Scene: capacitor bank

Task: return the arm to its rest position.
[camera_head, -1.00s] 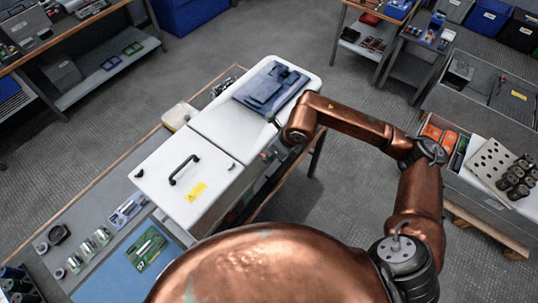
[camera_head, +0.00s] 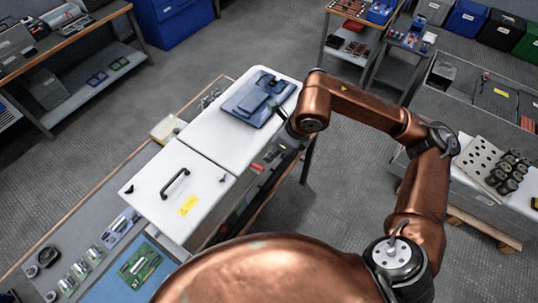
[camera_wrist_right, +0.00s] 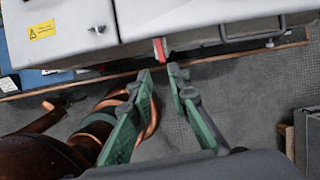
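My right arm (camera_head: 365,108) is copper-coloured, bent at the elbow and raised beside the white cabinet (camera_head: 205,180). My right gripper (camera_head: 283,122) shows only in part in the head view, dark and beyond the wrist, by the cabinet's right side. In the right wrist view the gripper (camera_wrist_right: 161,74) has two green-and-grey fingers standing apart with nothing between them. A red part (camera_wrist_right: 160,49) on the cabinet's side shows just beyond the fingertips, apart from them as far as I can tell. My left gripper is not in view.
The cabinet has a black handle (camera_head: 174,184) and a yellow label (camera_head: 187,205). A blue object (camera_head: 256,98) lies on its far end. A grey bench with a perforated plate (camera_head: 483,160) stands right of my arm. Open floor (camera_head: 350,200) lies between cabinet and bench.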

